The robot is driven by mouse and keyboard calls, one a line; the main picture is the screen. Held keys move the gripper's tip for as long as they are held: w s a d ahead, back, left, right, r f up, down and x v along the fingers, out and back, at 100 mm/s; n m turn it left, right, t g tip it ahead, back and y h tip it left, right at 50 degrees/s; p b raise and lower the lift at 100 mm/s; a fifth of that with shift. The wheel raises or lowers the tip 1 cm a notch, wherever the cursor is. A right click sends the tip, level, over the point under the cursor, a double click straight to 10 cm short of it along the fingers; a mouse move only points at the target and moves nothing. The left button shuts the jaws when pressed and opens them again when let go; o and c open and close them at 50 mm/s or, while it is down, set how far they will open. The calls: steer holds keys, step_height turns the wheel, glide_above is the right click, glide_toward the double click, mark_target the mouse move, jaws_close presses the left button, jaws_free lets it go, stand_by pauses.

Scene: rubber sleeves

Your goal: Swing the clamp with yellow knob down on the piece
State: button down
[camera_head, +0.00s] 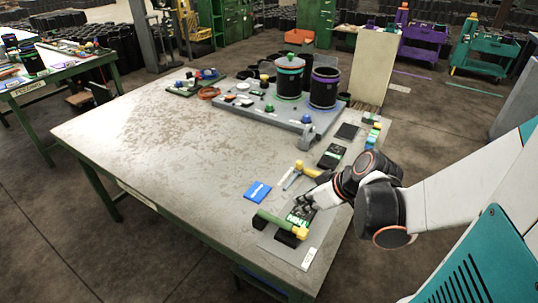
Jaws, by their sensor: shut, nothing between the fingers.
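A green bar (272,221) with a yellow knob (300,233) at its right end lies low across a grey plate (285,249) near the table's front right corner. I take it for the clamp; whether it is swung down or up is hard to tell at this size. A small dark and green piece (298,216) shows just behind the knob, partly covered by my gripper. My gripper (303,203) is shut and empty, low over that piece, behind the knob. Whether it touches anything is unclear.
A yellow-headed tool (307,170) and a blue box (257,191) lie behind and left of my gripper. A grey board (262,115) with black cylinders (323,88) stands farther back. The left part of the table (150,140) is clear.

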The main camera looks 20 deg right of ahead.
steer(key=shift+t, duration=0.4)
steer(key=shift+s+d+f+b, duration=0.4)
steer(key=shift+s+f+b, duration=0.2)
steer(key=shift+f+b, duration=0.75)
steer(key=shift+s+d+f+b, duration=0.5)
steer(key=shift+f+b, duration=0.4)
steer(key=shift+f, duration=0.75)
steer(key=shift+s+d+f+b, duration=0.35)
steer(key=shift+s+f+b, duration=0.3)
steer(key=shift+f+b, duration=0.7)
steer(key=shift+s+f+y, duration=0.1)
steer(key=shift+f+y, duration=0.2)
steer(key=shift+y, duration=0.1)
steer(key=shift+s+f, duration=0.1)
